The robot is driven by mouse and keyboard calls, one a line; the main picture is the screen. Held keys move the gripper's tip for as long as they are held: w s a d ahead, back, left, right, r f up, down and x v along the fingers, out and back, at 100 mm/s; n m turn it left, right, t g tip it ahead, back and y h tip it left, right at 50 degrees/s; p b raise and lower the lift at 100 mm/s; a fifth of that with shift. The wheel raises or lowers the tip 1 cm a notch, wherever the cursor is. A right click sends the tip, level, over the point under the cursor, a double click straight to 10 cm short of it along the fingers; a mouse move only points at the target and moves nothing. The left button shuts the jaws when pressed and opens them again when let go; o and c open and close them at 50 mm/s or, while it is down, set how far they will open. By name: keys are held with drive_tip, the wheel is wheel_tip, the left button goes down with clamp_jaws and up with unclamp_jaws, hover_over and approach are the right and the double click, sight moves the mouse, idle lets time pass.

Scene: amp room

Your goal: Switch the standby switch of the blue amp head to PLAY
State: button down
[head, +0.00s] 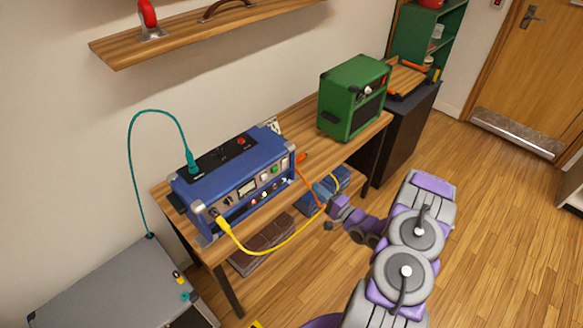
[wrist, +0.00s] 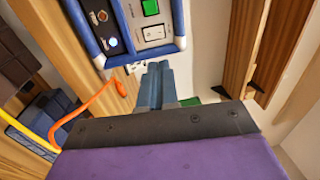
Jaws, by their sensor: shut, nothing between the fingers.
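The blue amp head (head: 232,180) stands on the wooden bench, its front panel facing me. In the wrist view the right end of its panel (wrist: 165,45) shows at the top. In the head view my gripper (head: 335,208) is right of and in front of the amp.
A yellow cable (head: 275,248) loops from the amp's front, and an orange cable (head: 308,190) hangs near my gripper. A teal cable (head: 135,160) plugs into the top. A green amp (head: 352,97) stands farther right on the bench (head: 305,145). The floor at right is open.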

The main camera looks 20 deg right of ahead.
sight(285, 162)
drive_tip(key=b+x, duration=0.3)
drive_tip(key=x, duration=1)
drive_tip(key=shift+w+a+f, duration=0.1)
drive_tip(key=shift+w, duration=0.15)
drive_tip(key=shift+w, duration=0.1)
